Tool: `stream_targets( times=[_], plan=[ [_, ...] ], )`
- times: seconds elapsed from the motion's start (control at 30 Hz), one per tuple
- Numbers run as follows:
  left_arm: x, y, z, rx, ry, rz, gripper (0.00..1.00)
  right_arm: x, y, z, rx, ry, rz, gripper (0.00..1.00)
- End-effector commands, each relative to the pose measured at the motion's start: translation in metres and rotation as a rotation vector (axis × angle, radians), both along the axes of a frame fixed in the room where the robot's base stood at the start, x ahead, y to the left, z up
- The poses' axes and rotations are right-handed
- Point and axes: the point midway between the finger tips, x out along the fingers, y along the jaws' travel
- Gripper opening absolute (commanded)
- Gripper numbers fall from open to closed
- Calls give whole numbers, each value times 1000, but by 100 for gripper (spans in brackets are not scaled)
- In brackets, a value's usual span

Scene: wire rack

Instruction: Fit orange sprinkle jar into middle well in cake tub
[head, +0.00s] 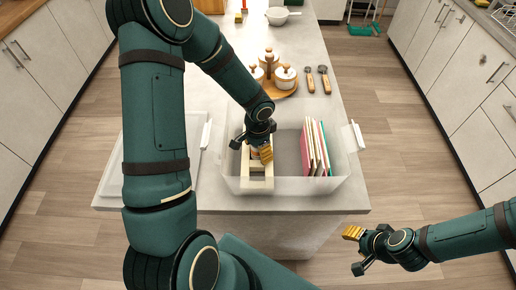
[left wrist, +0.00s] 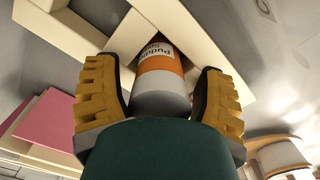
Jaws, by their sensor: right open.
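The cake tub (head: 238,186) is a clear bin on the counter, with a pale wooden divider (head: 258,186) in its left part. The orange sprinkle jar (left wrist: 162,62) has an orange and white label and a grey end facing the left wrist camera. Pale divider bars surround it there; I cannot tell which well it is in. My left gripper (head: 256,150) reaches down into the tub over the divider. Its fingers (left wrist: 160,75) stand on either side of the jar, with small gaps near the tips. In the head view the gripper mostly hides the jar. My right gripper (head: 354,250) is open and empty, off the counter's front right.
Several upright books (head: 315,150) fill the tub's right part. A round wooden tray (head: 284,92) with lidded jars stands behind the tub, with two wooden-handled tools (head: 318,80) beside it. A white lid or board (head: 112,184) lies left.

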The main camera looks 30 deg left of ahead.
Motion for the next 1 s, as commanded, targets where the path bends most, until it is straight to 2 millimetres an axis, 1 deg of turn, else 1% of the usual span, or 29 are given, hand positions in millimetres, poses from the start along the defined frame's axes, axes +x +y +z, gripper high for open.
stream_targets(
  times=[0.3,0.37,0.43,0.57,0.8,0.9,1.0],
  plan=[
    [0,0,1,0,0,0,72,0,0,1,0,-1,0,47],
    [0,0,3,0,0,0,72,0,0,4,0,-1,0,47],
    [1,0,9,1,-3,1,72,0,0,5,1,-1,0,47],
    [1,1,31,2,-6,1,72,0,0,9,1,0,0,47],
    [1,1,82,1,-5,2,72,0,-1,16,2,0,0,47],
    [1,0,99,0,-4,0,72,0,-1,18,3,-1,0,47],
    [1,1,111,1,-3,0,72,0,-1,19,3,-1,1,47]
  ],
)
